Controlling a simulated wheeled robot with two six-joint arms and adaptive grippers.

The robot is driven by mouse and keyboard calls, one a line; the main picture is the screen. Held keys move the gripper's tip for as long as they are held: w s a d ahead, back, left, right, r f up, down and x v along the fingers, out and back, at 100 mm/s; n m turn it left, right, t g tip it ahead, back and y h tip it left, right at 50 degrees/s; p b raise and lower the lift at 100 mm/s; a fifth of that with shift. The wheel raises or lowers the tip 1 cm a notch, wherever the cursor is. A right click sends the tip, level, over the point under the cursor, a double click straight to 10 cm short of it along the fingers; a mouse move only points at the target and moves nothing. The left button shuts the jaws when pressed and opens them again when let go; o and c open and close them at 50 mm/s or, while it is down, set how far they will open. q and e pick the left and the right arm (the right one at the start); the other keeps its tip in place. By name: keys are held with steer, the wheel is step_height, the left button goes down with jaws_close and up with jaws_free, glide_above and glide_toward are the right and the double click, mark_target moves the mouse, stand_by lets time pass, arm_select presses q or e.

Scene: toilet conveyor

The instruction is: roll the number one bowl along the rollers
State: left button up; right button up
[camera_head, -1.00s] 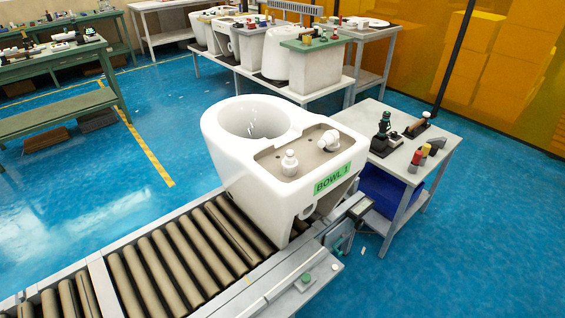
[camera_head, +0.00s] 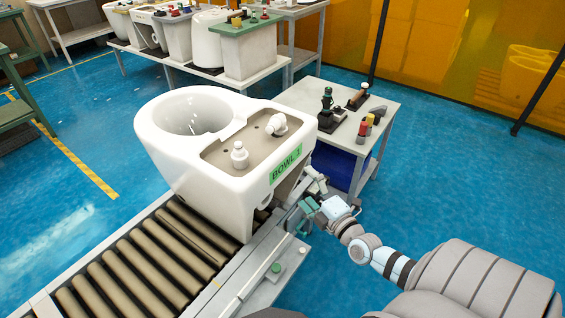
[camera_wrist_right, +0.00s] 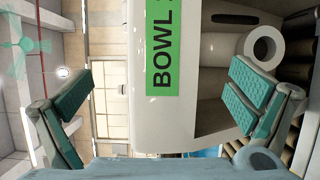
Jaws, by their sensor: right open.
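The white toilet bowl (camera_head: 205,180) with a green "BOWL 1" label (camera_head: 285,164) stands upright on the far end of the roller conveyor (camera_head: 150,262). My right gripper (camera_head: 312,208) is beside the bowl's labelled side, just past the conveyor's right rail. In the right wrist view its two teal-padded fingers (camera_wrist_right: 160,105) are spread wide and empty, with the bowl's side (camera_wrist_right: 165,120) and label (camera_wrist_right: 162,45) in front of them. A round white outlet (camera_wrist_right: 264,47) shows beyond the right finger. Whether the fingers touch the bowl I cannot tell. My left gripper does not show.
A small grey table (camera_head: 350,104) with tools and fittings stands behind the bowl to the right. A control box with a green button (camera_head: 276,268) sits by the conveyor's right rail. More white bowls (camera_head: 180,32) stand on a back bench. The near rollers are bare.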

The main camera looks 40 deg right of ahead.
mark_target(286, 165)
steer(key=w+b, duration=0.1)
steer(key=w, duration=0.3)
steer(key=w+d+b, duration=0.1)
steer(key=w+b, duration=0.1)
steer(key=w, duration=0.2)
steer(key=w+b, duration=0.1)
steer(key=w, duration=0.3)
steer(key=shift+d+f+b, duration=0.15)
steer(key=shift+f+b, duration=0.15)
steer(key=shift+b, duration=0.1)
steer(key=shift+w+r, duration=0.15)
steer(key=shift+w, duration=0.2)
steer(key=shift+c, duration=0.6)
